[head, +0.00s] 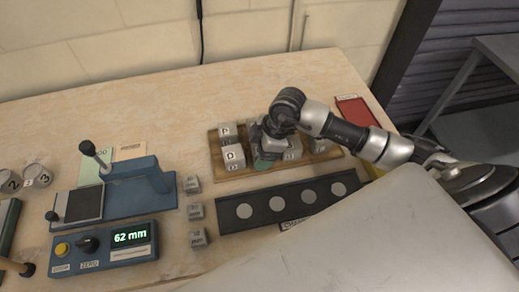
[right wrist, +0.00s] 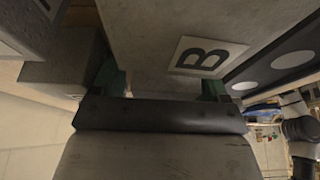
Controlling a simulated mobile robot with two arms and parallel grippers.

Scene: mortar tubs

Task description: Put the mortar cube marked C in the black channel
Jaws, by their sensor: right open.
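I cannot make out a cube marked C. My right gripper (head: 265,160) is low over the middle of the tray and hides some cubes. In the right wrist view the open gripper (right wrist: 162,86) has its green fingers on either side of a grey cube marked B (right wrist: 150,40). I cannot tell whether they touch it. The black channel (head: 228,221) lies in front of the tray, with several pale discs and no cube in it. My left gripper is out of view.
Three small grey blocks (head: 195,211) stand left of the channel. A blue press (head: 145,185) and a blue display box (head: 105,251) reading 62 mm are further left. A red sheet (head: 355,111) lies behind the tray's right end.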

